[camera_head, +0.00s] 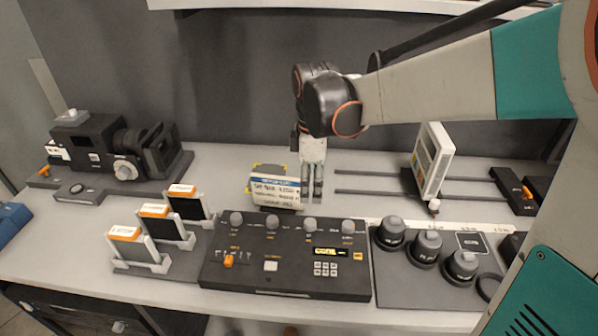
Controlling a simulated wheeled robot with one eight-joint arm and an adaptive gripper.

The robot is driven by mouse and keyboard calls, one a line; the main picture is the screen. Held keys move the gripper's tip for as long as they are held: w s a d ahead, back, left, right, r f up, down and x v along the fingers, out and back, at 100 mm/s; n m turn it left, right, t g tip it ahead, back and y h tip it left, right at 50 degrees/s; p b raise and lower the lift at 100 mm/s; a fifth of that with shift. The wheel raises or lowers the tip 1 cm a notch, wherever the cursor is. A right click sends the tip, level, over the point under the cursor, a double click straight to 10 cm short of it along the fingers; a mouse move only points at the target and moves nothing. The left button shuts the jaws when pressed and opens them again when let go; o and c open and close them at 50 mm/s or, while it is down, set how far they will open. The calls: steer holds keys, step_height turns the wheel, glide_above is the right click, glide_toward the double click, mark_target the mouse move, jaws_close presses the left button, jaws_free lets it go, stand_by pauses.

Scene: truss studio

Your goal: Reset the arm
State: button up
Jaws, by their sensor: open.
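My gripper (312,196) points straight down over the middle of the table, just right of a small white card (275,190) with a blue top edge and handwritten lines. Its fingers look narrow from this side, with no object visible between them. It is open. I cannot tell whether a finger touches the card. My arm reaches in from the right, with its wrist above the gripper.
A black control panel (285,283) with knobs stands in front of my gripper. Several orange-topped holders (162,232) and a camera (100,150) are at left. A white and grey device (432,160) on rails and several lens-like cylinders (424,250) are at right. A shelf edge (335,7) hangs above.

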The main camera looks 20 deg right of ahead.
steer(key=shift+s+r, duration=0.1)
steer(key=s+r+m+t, duration=0.3)
steer(key=s+m+t, duration=0.4)
steer(key=s+m, duration=0.6)
steer(key=shift+s+r+m, duration=0.2)
steer(key=shift+s+m, duration=0.1)
steer(key=shift+s, duration=0.8)
stand_by(0.4)
